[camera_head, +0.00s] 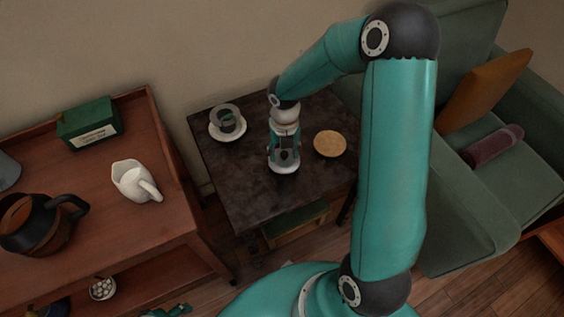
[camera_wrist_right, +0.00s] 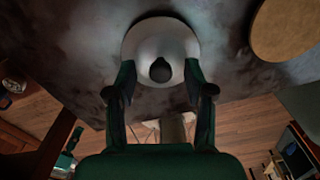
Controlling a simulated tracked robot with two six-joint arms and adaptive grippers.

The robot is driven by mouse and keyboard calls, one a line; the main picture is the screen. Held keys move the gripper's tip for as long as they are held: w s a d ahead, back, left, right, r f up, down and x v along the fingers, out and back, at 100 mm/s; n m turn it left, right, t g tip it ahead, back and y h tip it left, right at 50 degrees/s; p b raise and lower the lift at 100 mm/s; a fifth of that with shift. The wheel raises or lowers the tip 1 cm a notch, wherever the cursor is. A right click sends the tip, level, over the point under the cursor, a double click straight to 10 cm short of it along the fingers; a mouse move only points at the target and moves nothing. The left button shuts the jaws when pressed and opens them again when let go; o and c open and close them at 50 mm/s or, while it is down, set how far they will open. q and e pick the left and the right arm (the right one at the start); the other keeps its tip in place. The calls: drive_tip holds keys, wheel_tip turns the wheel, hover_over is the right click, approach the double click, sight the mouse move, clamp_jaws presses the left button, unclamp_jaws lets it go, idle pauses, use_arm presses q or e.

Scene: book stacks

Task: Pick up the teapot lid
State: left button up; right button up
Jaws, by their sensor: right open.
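The teapot lid (camera_wrist_right: 150,38) is a pale round disc with a dark knob (camera_wrist_right: 160,70), lying on the dark side table. In the head view its pale rim (camera_head: 284,168) shows below my right gripper (camera_head: 284,152), which partly covers it. In the right wrist view my right gripper (camera_wrist_right: 160,82) is open. Its two fingers stand on either side of the knob, over the near part of the lid. I cannot tell whether they touch it. A teal part, probably my left gripper (camera_head: 172,311), is cut off at the bottom edge; its jaws are unclear.
The side table (camera_head: 243,185) also holds a cup on a saucer (camera_head: 228,133) and a round cork mat (camera_head: 330,144). A wooden cabinet (camera_head: 110,230) at left carries a dark pot (camera_head: 40,235), a white jug (camera_head: 130,180) and a green box (camera_head: 90,125). A green sofa (camera_head: 470,215) stands right.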

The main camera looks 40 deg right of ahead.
drive_tip(key=shift+f, duration=0.85)
clamp_jaws()
drive_tip(key=shift+r, duration=0.15)
